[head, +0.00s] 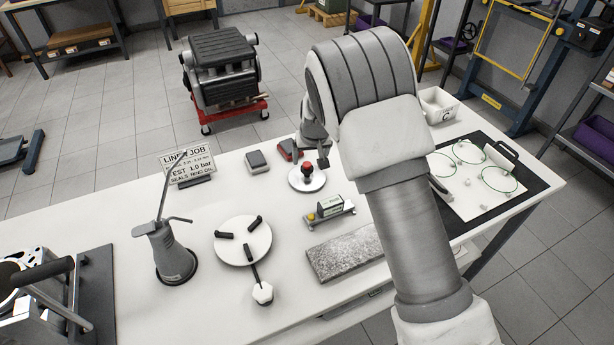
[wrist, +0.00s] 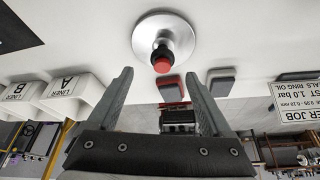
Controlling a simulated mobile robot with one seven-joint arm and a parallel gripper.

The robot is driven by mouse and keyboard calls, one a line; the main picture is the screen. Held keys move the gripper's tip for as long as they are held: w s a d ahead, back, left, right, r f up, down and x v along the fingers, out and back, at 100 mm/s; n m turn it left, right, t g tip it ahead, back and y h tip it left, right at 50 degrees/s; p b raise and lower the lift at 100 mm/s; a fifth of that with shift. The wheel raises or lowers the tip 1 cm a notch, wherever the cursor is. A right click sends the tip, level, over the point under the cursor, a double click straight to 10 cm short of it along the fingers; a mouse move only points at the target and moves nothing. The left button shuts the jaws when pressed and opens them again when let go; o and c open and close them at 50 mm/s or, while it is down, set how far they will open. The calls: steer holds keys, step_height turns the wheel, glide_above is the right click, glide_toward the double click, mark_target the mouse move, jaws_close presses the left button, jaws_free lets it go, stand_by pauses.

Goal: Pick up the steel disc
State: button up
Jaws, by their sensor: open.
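The steel disc (head: 303,185) is a round shiny plate with a black stem and red knob on top. It lies flat on the white table near its far middle. In the wrist view the disc (wrist: 150,22) is at the top, with its red knob just beyond the fingertips. My gripper (wrist: 158,76) is open and empty, its two grey fingers pointing toward the knob with a gap between them. In the head view my arm hides most of the gripper (head: 322,160); a dark fingertip shows close to the disc's knob.
A white round plate with black handles (head: 232,249), an oil can (head: 172,255), a grey slab (head: 342,252) and a small gauge block stand (head: 330,215) are nearer. A grey box (head: 257,161) and a red item (head: 287,150) lie behind. Labelled white bins (wrist: 70,98) show in the wrist view.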

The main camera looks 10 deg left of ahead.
mark_target(307, 164)
steer(key=shift+w+a+x, duration=0.1)
steer(key=shift+a+x, duration=0.05)
steer(key=shift+x, duration=1.4)
steer(key=shift+w+a+x, duration=0.1)
steer(key=shift+w+x, duration=0.05)
steer(key=shift+x, duration=1.45)
steer(key=shift+r, duration=0.2)
jaws_close()
